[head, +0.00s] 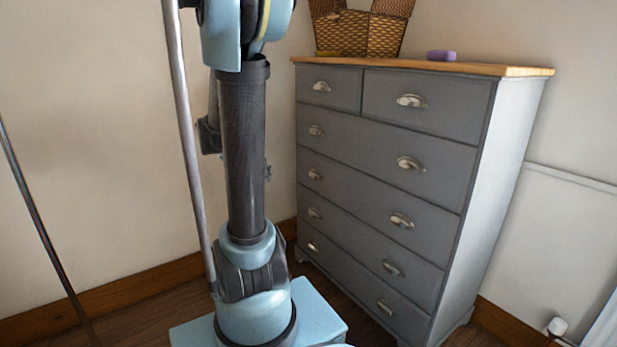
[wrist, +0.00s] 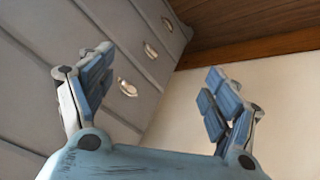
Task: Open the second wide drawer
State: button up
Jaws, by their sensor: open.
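A grey chest of drawers (head: 470,210) stands in the head view with two small drawers on top and several wide ones below. The second wide drawer (head: 358,196) is shut; its cup handles show at left (head: 315,174) and right (head: 402,220). My gripper (wrist: 160,68) is open and empty in the wrist view, outside the head view. The chest front (wrist: 60,35) appears tilted behind the left finger. Cup handles show there, one close to the left finger (wrist: 127,89) and others farther off; I cannot tell which drawers they belong to. No contact is visible.
A wicker basket (head: 360,35) and a purple block (head: 441,55) sit on the wooden top (head: 475,68). A wall with a wooden skirting board (head: 150,282) is behind. Dark wooden floor (head: 140,318) lies left of the chest.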

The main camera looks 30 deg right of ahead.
jog(key=w+d+f+m+h, duration=0.2)
jog(key=w+d+m+h, duration=0.15)
jog(key=w+d, duration=0.7)
jog(key=m+g+h, duration=0.1)
jog(key=m+h, duration=0.3)
jog(key=m, duration=0.1)
send_near(311, 174)
jog(key=shift+y, duration=0.25)
jog(key=x, duration=0.8)
jog(key=shift+s+d+r, duration=0.1)
jog(key=shift+d, duration=0.3)
jog(key=c, duration=1.3)
jog(key=shift+o, duration=0.2)
